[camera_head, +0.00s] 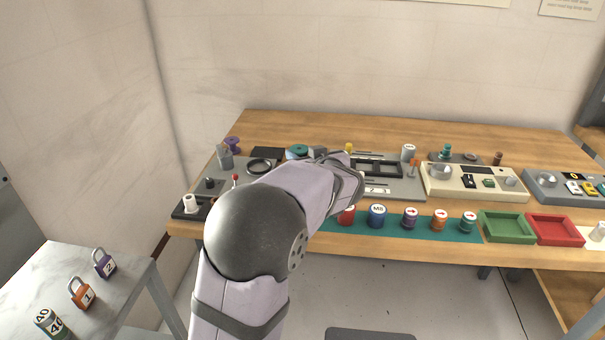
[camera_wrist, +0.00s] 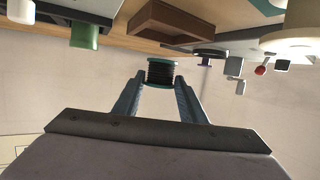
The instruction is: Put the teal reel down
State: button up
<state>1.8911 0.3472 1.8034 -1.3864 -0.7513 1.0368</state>
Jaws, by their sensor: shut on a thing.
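The teal reel, with teal flanges and a dark wound middle, is between the fingers of my gripper (camera_wrist: 161,82) in the wrist view (camera_wrist: 161,72). My gripper is shut on it. In the head view a teal disc (camera_head: 297,150) shows just left of my wrist, above the grey panel (camera_head: 407,188); it appears to be the same reel. My fingers are mostly hidden there by my arm. In the wrist view clear space shows around the reel, and I see no contact with a surface.
A black ring (camera_head: 260,166), a dark square (camera_head: 267,153), a purple reel (camera_head: 233,143) and a red-knobbed lever (camera_head: 235,178) stand left of the held reel. Several coloured spools line the front teal strip (camera_head: 345,224). Green (camera_head: 507,227) and red (camera_head: 555,229) trays are at right.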

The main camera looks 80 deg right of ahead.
jog(key=shift+f+b, duration=0.85)
jog(key=shift+f, duration=1.65)
jog(key=shift+f, duration=0.15)
jog(key=shift+f, duration=0.1)
